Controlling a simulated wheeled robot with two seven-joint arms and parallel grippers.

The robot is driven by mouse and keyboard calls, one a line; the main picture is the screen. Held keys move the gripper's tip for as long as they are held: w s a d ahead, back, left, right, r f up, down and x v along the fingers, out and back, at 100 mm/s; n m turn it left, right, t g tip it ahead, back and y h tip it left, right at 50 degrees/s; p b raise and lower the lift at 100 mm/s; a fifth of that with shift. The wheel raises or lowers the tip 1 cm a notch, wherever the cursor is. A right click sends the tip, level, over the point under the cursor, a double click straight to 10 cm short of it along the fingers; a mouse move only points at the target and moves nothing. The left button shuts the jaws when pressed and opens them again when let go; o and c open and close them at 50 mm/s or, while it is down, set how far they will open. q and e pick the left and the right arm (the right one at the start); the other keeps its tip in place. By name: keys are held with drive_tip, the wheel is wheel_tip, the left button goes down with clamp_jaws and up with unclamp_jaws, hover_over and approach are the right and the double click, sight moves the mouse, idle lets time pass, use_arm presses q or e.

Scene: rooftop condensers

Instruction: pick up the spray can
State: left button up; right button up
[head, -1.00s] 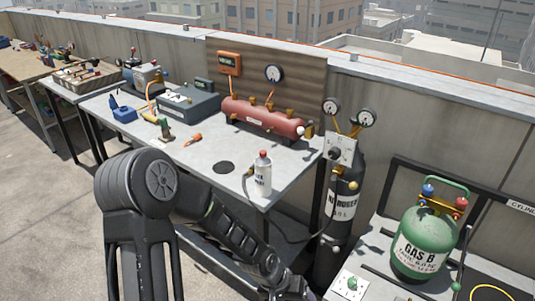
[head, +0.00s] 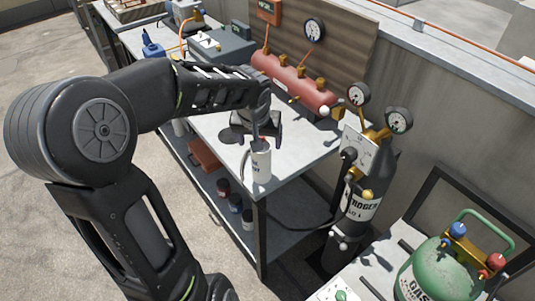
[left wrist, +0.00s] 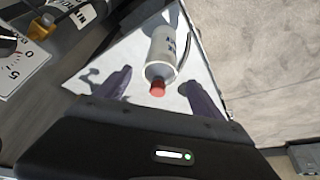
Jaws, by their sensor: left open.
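The spray can (head: 260,164) is white with dark lettering and stands upright near the front right corner of the grey workbench (head: 291,155). Its red cap shows in the left wrist view (left wrist: 157,88), with the white body (left wrist: 165,52) beyond it. My left gripper (head: 256,130) is open at the can's top. In the left wrist view the open fingers (left wrist: 158,91) lie on either side of the cap with gaps. No contact is visible. My arm and gripper hide part of the can's top in the head view. My right gripper is not in view.
A red manifold (head: 292,83) lies behind the can on the bench. A dark nitrogen cylinder (head: 367,190) with gauges stands to the right, its hose near the bench corner. A green gas cylinder (head: 440,268) is at lower right. Several small cans sit on the lower shelf.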

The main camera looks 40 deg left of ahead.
sight(261, 160)
use_arm(q)
drive_tip(key=shift+s, duration=0.15)
drive_tip(key=shift+x, duration=1.3)
drive_tip(key=shift+p+x, duration=0.3)
drive_tip(key=shift+x, duration=2.35)
drive_tip(key=shift+r, duration=0.1)
clamp_jaws()
